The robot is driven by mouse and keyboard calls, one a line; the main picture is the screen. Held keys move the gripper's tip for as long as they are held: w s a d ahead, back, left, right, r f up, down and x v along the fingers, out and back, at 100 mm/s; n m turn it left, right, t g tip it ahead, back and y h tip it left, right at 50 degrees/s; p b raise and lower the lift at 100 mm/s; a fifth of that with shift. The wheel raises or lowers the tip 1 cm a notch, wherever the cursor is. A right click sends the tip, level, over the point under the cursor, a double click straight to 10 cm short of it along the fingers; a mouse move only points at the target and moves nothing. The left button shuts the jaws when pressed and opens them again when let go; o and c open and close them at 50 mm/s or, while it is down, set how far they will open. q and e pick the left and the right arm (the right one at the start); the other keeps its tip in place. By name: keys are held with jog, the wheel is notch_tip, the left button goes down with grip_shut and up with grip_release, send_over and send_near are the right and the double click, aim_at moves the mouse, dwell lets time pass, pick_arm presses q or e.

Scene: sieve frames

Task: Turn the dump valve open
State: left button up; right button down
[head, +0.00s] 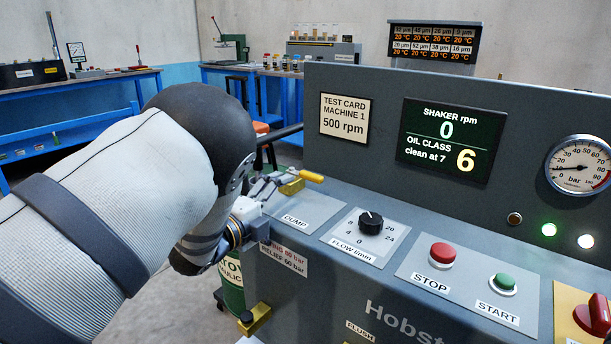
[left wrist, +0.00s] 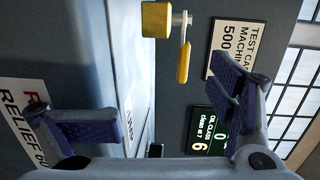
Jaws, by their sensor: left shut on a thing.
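The dump valve has a yellow body (head: 291,187) and a yellow lever handle (head: 309,177), at the left end of the console beside the DUMP label (head: 297,222). The handle points right in the head view. In the left wrist view the yellow body (left wrist: 156,19) and handle (left wrist: 183,62) show at top centre. My right gripper is not in view.
The console top carries a flow knob (head: 371,222), a red STOP button (head: 442,255), a green START button (head: 502,282) and a red switch (head: 594,315). A green drum (head: 232,285) stands below my left wrist. A back panel rises behind the controls.

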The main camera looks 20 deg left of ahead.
pick_arm(q)
jog(key=shift+s+d+r+h, duration=0.2)
jog(key=shift+s+d+h, duration=0.15)
jog(key=shift+s, duration=0.2)
jog(key=shift+c, duration=0.9)
jog(key=shift+y, duration=0.55)
jog(key=v, duration=0.7)
jog(key=shift+w+a+f, duration=0.1)
jog(key=shift+w+a, duration=0.05)
jog(key=shift+a, duration=0.2)
jog(key=c, duration=0.3)
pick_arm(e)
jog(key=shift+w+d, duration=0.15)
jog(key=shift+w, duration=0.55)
